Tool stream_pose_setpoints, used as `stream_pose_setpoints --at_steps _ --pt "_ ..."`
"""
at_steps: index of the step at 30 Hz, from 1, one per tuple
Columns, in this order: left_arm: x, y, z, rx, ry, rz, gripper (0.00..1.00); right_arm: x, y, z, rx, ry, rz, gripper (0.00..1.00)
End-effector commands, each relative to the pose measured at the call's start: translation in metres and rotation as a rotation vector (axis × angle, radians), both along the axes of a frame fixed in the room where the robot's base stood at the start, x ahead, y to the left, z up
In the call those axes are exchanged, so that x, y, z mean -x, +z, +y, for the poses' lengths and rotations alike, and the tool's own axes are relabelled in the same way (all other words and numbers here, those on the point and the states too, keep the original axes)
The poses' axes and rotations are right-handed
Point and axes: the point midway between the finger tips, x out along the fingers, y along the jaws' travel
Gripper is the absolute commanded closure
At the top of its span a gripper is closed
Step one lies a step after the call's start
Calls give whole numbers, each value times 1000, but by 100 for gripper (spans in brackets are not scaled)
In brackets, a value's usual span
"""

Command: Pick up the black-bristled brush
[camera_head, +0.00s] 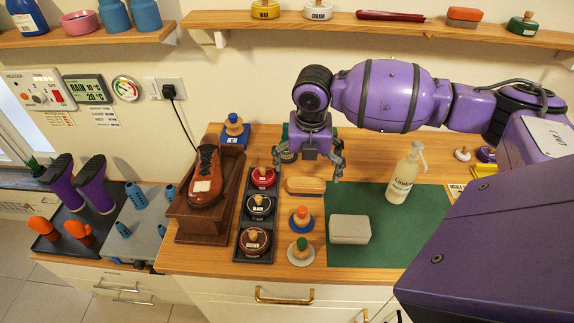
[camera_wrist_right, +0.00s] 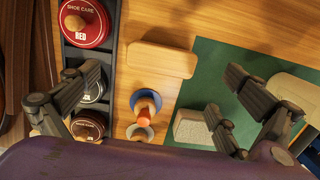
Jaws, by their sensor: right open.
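No black bristles are plainly visible. A pale wooden block with rounded ends (camera_head: 305,185), possibly a brush seen from above, lies on the wooden counter; its underside is hidden. It also shows in the right wrist view (camera_wrist_right: 160,60). My right gripper (camera_head: 308,168) is open and empty, above and just behind this block, fingers pointing down. In the wrist view its fingers (camera_wrist_right: 163,88) spread to either side, apart from the block. Two round knobbed pieces, one orange-topped on blue (camera_head: 301,220) and one green-topped on white (camera_head: 300,252), stand nearer the front. My left gripper is out of view.
A dark tray (camera_head: 239,236) with red, black and brown tins stands left of the block. A wooden box with a brown shoe (camera_head: 206,178) is beyond it. A green mat (camera_head: 345,258) at right holds a grey block (camera_head: 349,230) and a pump bottle (camera_head: 405,178). Shelves hang above.

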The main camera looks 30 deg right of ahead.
Motion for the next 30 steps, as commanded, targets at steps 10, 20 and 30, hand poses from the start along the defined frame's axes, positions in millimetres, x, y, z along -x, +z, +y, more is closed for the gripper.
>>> stream_pose_setpoints --at_steps 10,20,30 --pt "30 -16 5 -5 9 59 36 -1 -22 -2 3 7 7 0" --pt "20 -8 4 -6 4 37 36 -6 -60 -3 3 8 5 0" --pt "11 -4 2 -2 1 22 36 -8 -75 -5 4 9 1 0"
